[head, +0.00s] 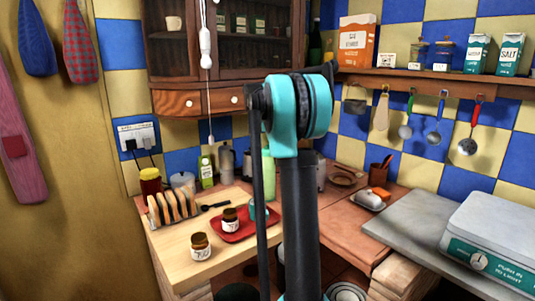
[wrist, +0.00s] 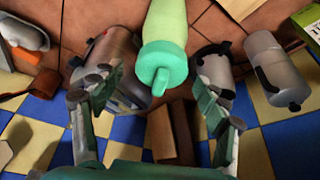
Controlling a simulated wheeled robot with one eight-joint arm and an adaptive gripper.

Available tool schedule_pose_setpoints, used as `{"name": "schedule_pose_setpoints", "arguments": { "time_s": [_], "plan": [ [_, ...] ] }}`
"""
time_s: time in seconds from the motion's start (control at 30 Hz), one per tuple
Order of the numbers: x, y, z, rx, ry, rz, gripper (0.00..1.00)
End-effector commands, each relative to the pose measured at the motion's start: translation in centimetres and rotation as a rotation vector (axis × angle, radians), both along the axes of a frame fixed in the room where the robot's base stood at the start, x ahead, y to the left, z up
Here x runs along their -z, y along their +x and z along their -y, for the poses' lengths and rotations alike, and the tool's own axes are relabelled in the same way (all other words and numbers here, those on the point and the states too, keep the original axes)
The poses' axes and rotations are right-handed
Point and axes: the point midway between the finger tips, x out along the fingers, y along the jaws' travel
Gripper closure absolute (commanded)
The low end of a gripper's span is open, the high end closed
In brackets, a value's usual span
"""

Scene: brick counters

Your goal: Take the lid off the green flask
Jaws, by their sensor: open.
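The light green flask (wrist: 166,22) is in the top middle of the wrist view. Its green lid (wrist: 163,62), with a small knob, points toward my gripper. My gripper (wrist: 158,88) is open and empty, with one finger on each side of the lid's knob in the picture. I see no contact between the fingers and the lid. In the head view the flask (head: 268,166) shows only partly beside my arm, which hides my gripper and much of the flask.
The counter also bears a red tray (head: 226,236), jars (head: 201,246) and a toast rack (head: 172,208).

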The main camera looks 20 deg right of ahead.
Motion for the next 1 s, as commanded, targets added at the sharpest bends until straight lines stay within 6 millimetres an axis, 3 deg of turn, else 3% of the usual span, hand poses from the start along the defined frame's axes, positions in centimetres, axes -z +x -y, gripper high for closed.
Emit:
{"name": "schedule_pose_setpoints", "arguments": {
  "time_s": [0.27,0.63,1.0],
  "plan": [
    [0.19,0.04,0.08,0.000,0.000,0.000,0.28],
    [0.16,0.04,0.07,0.000,0.000,0.000,0.74],
    [-0.32,0.05,0.07,0.000,0.000,0.000,0.75]
  ]
}}
